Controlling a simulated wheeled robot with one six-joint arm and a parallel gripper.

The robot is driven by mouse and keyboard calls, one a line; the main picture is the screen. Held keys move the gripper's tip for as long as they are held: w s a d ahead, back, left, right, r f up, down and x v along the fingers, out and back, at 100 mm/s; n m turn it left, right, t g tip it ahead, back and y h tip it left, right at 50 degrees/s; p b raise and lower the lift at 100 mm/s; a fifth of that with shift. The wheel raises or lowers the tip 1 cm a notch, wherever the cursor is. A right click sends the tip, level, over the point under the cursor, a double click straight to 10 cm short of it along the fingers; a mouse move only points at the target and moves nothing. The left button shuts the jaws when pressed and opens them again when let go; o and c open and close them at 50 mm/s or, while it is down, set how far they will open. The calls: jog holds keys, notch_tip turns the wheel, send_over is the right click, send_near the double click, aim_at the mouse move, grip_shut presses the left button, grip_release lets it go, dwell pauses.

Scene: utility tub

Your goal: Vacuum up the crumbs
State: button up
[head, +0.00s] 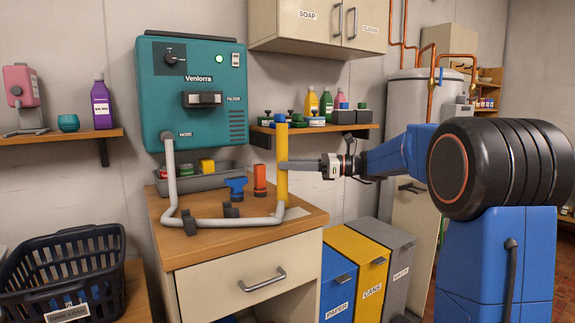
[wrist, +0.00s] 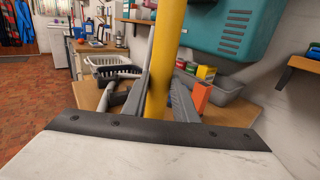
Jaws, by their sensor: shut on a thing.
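A teal vacuum unit (head: 190,90) marked "Venlorra" is fixed to the wall, with a dial, a dark handle and a green-lit switch (head: 235,60). Its grey hose (head: 171,180) runs down and across the wooden counter to the foot of an upright yellow tube (head: 282,150) with a blue top. My gripper (head: 288,166) is shut on the yellow tube from the right; the tube also shows between the fingers in the wrist view (wrist: 165,55). A blue nozzle (head: 236,188) and an orange nozzle (head: 260,180) stand on the counter. I make out no crumbs.
A grey tray (head: 215,178) with coloured items lies behind the nozzles. Dark holders (head: 189,219) stand near the hose. A dark basket (head: 65,265) is at the left. A shelf with bottles (head: 345,128) is behind my gripper; bins (head: 355,265) stand below right.

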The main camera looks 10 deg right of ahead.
jog(key=shift+s+a, duration=0.7)
jog(key=shift+s, duration=3.6)
jog(key=shift+w+a, duration=2.05)
jog(key=shift+w, duration=4.2)
jog(key=shift+r, duration=2.85)
jog(key=shift+d, duration=0.1)
